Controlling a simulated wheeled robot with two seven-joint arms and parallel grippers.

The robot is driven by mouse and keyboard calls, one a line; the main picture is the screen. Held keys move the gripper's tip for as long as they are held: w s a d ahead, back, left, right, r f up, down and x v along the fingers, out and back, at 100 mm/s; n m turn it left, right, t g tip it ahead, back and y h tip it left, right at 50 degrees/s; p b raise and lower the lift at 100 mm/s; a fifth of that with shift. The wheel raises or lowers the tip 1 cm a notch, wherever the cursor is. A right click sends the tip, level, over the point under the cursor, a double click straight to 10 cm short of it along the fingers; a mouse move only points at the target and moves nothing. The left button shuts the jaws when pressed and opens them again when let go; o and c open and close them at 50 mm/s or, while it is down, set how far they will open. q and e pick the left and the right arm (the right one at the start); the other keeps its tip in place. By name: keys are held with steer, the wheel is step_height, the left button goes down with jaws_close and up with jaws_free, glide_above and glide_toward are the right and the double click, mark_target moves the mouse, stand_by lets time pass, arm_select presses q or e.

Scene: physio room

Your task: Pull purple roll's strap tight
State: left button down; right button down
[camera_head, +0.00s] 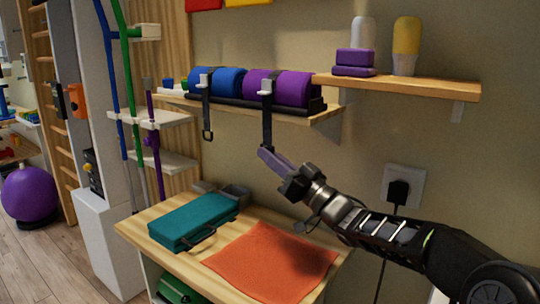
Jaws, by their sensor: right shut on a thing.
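The purple roll (297,88) lies in a black cradle on the wall shelf, to the right of the blue roll (229,80). Its black strap (267,118) runs over the roll, through a pale buckle (266,87), and hangs down in front of the shelf. My right gripper (271,158) comes in from the lower right and is shut on the strap's lower end, below the shelf edge. The strap looks straight between the buckle and the gripper. The strap's end is hidden by the fingers. My left gripper is not in view.
Below stands a wooden table (150,237) with a teal case (194,220) and an orange cloth (272,262). A higher shelf (400,84) on the right holds purple blocks and two bottles. The blue roll's strap (207,115) hangs free with a loop. A plug (398,190) sits in the wall.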

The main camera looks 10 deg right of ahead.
steer(key=shift+w+d+f, duration=0.1)
steer(key=shift+d+f, duration=0.05)
steer(key=shift+f, duration=0.25)
steer(key=c, duration=1.7)
jaws_free()
steer(key=shift+o, duration=0.7)
steer(key=shift+r, duration=0.15)
steer(key=v, duration=0.8)
